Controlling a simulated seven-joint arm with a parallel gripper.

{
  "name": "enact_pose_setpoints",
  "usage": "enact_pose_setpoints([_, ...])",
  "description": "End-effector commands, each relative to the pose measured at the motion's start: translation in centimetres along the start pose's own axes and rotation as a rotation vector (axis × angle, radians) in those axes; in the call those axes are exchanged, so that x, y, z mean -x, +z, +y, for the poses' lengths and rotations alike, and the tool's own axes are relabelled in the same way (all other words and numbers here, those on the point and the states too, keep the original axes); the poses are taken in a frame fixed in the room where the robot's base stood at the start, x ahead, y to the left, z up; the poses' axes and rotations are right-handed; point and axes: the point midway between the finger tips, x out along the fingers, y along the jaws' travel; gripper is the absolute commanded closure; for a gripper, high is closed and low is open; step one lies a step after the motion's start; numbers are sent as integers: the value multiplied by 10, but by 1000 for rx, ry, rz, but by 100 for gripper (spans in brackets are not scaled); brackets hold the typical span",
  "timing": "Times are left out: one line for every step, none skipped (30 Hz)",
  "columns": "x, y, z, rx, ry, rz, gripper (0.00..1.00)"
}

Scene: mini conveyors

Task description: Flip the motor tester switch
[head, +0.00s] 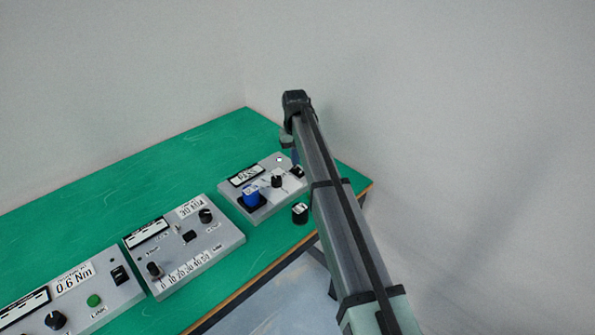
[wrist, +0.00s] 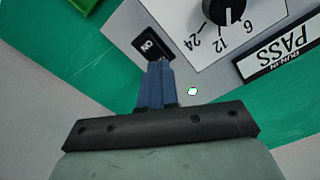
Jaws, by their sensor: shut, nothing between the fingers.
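The motor tester is the grey box (head: 262,208) at the right end of the table, with a PASS display (head: 246,175); the display also shows upside down in the wrist view (wrist: 288,53). Its small black rocker switch (wrist: 150,46) is at the top centre of the wrist view, with white marking on it. In the head view the switch (head: 298,172) is beside my arm. My gripper (wrist: 158,64) is shut and empty, its blue fingertips at the switch's lower edge. I cannot tell whether they touch it. My arm hides part of the tester's right side.
The tester carries a black dial (head: 277,181), a small white round light or button (head: 279,159) and a blue part (head: 251,196). A black cylinder (head: 300,214) stands in front of it. Two other grey boxes (head: 214,246) (head: 75,322) sit to the left. The green table (head: 150,165) behind is clear.

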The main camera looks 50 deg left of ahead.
Motion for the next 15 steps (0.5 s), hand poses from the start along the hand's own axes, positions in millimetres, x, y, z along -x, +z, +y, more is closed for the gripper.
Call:
enact_pose_setpoints([0, 0, 0, 0, 0, 0, 100])
enact_pose_setpoints([0, 0, 0, 0, 0, 0, 100])
enact_pose_setpoints([0, 0, 0, 0, 0, 0, 100])
enact_pose_setpoints([0, 0, 0, 0, 0, 0, 100])
enact_pose_setpoints([0, 0, 0, 0, 0, 0, 100])
enact_pose_setpoints([0, 0, 0, 0, 0, 0, 100])
enact_pose_setpoints([-1, 0, 0, 0, 0, 0, 100])
enact_pose_setpoints([-1, 0, 0, 0, 0, 0, 100])
enact_pose_setpoints([-1, 0, 0, 0, 0, 0, 100])
enact_pose_setpoints([-2, 0, 0, 0, 0, 0, 100])
enact_pose_setpoints([-2, 0, 0, 0, 0, 0, 100])
enact_pose_setpoints([-2, 0, 0, 0, 0, 0, 100])
enact_pose_setpoints([-3, 0, 0, 0, 0, 0, 100])
enact_pose_setpoints([-3, 0, 0, 0, 0, 0, 100])
enact_pose_setpoints([-4, 0, 0, 0, 0, 0, 100])
